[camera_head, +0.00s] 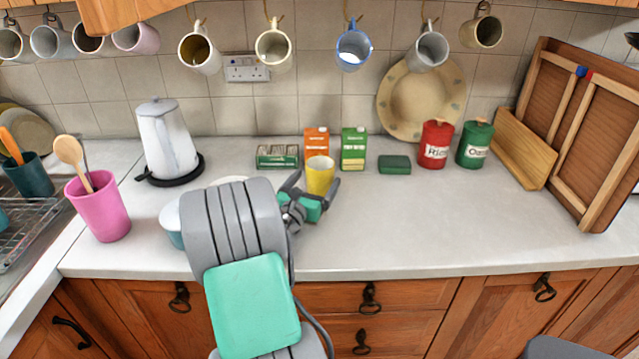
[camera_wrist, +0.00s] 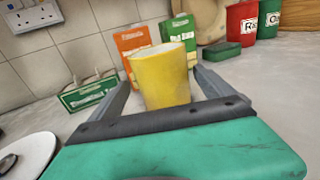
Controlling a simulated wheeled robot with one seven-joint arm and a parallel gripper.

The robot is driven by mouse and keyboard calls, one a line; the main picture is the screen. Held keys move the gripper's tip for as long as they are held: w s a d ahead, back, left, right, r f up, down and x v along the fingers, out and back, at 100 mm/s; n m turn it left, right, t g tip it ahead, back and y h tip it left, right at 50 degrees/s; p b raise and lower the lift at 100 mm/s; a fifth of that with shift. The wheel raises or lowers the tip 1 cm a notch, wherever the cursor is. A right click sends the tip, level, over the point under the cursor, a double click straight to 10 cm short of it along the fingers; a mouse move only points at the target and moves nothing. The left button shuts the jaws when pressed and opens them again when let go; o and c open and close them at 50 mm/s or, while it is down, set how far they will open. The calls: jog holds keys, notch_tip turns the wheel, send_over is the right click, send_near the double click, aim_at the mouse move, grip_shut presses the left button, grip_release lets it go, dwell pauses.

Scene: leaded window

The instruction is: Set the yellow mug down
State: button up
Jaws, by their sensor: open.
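The yellow mug (camera_head: 320,175) stands upright on the pale worktop (camera_head: 420,225) in the head view, in front of the orange and green cartons. In the wrist view the yellow mug (camera_wrist: 162,78) is between my two fingers, with its rim tilted in the picture. My gripper (camera_head: 313,180) is open around the mug, one finger on each side. It also shows in the wrist view (camera_wrist: 160,85), where a gap is visible at the left finger. The mug's base is partly hidden by the gripper, and I see no handle.
An orange carton (camera_head: 316,141), a green carton (camera_head: 353,148) and a green box (camera_head: 277,156) stand behind the mug. A dark green block (camera_head: 395,164), a red canister (camera_head: 435,143) and a green canister (camera_head: 474,143) are to the right. Mugs hang above. The front right worktop is clear.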

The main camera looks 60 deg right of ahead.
aim_at(325, 168)
jog(key=d, duration=0.5)
jog(key=shift+d+r+p, duration=0.35)
jog(key=shift+p, duration=0.05)
jog(key=shift+w+d, duration=0.1)
jog(key=shift+d, duration=0.25)
jog(key=shift+c, duration=0.4)
jog(key=c, duration=1.9)
